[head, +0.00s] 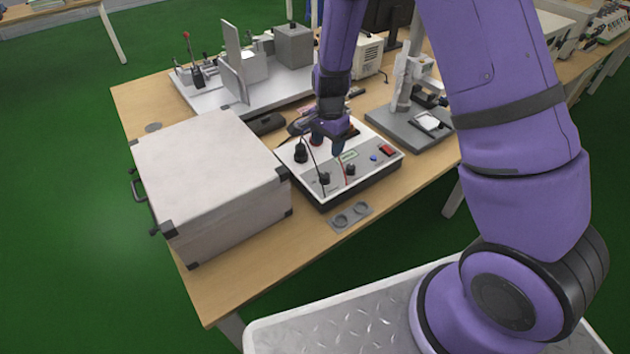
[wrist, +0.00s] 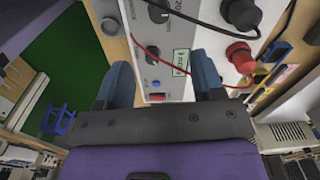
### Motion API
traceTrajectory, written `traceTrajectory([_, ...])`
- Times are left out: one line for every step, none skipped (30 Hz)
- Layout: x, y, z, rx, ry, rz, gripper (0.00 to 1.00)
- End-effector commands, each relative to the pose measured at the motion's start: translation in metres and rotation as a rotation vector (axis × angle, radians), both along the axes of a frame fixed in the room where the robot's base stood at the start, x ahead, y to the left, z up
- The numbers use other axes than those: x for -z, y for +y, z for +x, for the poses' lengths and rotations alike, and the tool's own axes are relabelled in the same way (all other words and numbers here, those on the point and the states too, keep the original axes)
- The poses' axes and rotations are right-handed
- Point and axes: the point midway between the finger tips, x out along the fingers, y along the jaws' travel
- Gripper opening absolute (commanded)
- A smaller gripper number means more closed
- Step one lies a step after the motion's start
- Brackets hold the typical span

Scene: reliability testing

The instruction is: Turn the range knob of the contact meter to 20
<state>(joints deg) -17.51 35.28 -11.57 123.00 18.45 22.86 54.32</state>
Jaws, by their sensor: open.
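The contact meter (head: 372,176) is a white-topped box with a dark base on the bench. It also shows in the wrist view (wrist: 205,35). Its range knob (wrist: 158,14), black with "20" printed beside it, is near the top of the wrist view. A second black knob (wrist: 153,51) sits below it, beside the lit display (wrist: 182,62).
A black terminal (wrist: 242,12) and a red terminal (wrist: 240,56) carry leads across the panel. A red switch (head: 388,149) and blue button (head: 374,158) are at the right. A large white case (head: 205,165) stands left; a microscope-like stand (head: 405,85) stands behind right.

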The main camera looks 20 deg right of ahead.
Motion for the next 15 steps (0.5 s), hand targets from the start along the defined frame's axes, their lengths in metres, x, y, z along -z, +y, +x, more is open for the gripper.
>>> traceTrajectory([0.006, 0.000, 0.001, 0.010, 0.005, -0.004, 0.62])
traceTrajectory([0.009, 0.000, 0.001, 0.014, 0.006, -0.006, 0.62])
traceTrajectory([0.011, 0.000, 0.001, 0.019, 0.007, -0.008, 0.62])
traceTrajectory([0.012, 0.000, 0.001, 0.021, 0.007, -0.008, 0.62])
traceTrajectory([0.014, 0.000, 0.001, 0.022, 0.008, -0.009, 0.62])
traceTrajectory([0.017, 0.000, 0.001, 0.023, 0.009, -0.010, 0.62])
traceTrajectory([0.019, 0.000, 0.001, 0.023, 0.009, -0.010, 0.62])
traceTrajectory([0.022, 0.000, 0.001, 0.022, 0.009, -0.009, 0.62])
traceTrajectory([0.027, 0.000, 0.001, 0.022, 0.010, -0.009, 0.62])
traceTrajectory([0.031, 0.000, 0.001, 0.022, 0.010, -0.009, 0.62])
traceTrajectory([0.036, 0.000, 0.001, 0.022, 0.011, -0.010, 0.62])
traceTrajectory([0.043, -0.001, 0.000, 0.023, 0.011, -0.010, 0.62])
traceTrajectory([0.048, -0.001, 0.000, 0.022, 0.011, -0.009, 0.62])
traceTrajectory([0.053, -0.001, 0.000, 0.022, 0.011, -0.009, 0.62])
traceTrajectory([0.061, -0.001, 0.000, 0.022, 0.011, -0.010, 0.62])
